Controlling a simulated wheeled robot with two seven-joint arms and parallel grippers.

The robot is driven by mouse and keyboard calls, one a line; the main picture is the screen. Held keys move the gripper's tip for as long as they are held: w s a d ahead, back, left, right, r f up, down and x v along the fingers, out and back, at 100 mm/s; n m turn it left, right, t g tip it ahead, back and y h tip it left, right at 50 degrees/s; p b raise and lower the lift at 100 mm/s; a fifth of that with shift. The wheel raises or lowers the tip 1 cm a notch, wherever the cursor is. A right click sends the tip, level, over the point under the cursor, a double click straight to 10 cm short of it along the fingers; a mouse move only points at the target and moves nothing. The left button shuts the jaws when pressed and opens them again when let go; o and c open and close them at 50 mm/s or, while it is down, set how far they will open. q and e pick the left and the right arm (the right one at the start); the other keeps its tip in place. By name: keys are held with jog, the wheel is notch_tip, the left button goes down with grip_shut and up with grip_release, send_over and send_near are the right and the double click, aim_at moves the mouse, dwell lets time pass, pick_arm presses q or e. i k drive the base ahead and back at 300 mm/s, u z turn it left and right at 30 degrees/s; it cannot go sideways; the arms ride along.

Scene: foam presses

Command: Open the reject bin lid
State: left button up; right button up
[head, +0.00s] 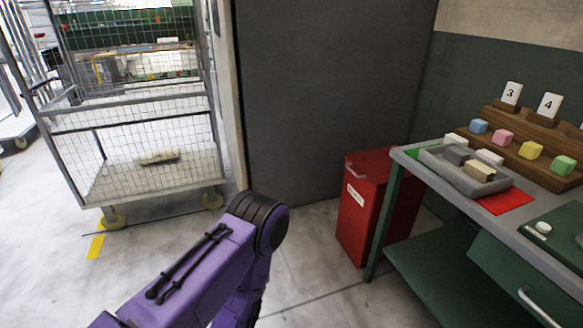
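The reject bin is most likely the red metal bin (352,222) standing on the floor beside the left end of the workbench. Its red lid (371,166) lies flat on top and looks shut. A pale handle shows at the lid's left front, and a white label is on the bin's front, too small to read. The bin's right side is partly hidden by the bench. A purple arm of mine reaches in from the bottom left, apart from the bin. Neither of my grippers shows in the head view.
The workbench (426,181) stands close on the bin's right, with a grey tray (450,171) of foam blocks and a wooden rack (515,156) holding coloured blocks. A dark wall (325,90) is behind the bin. A wire cage trolley (140,130) stands left. Floor before the bin is clear.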

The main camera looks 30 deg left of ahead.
aim_at(375, 165)
jog(key=u, duration=0.8)
jog(key=k, duration=0.35)
jog(key=u, duration=0.75)
jog(key=i, duration=0.95)
jog(key=z, duration=1.4)
jog(key=i, duration=0.65)
jog(key=z, duration=0.7)
jog(key=i, duration=0.5)
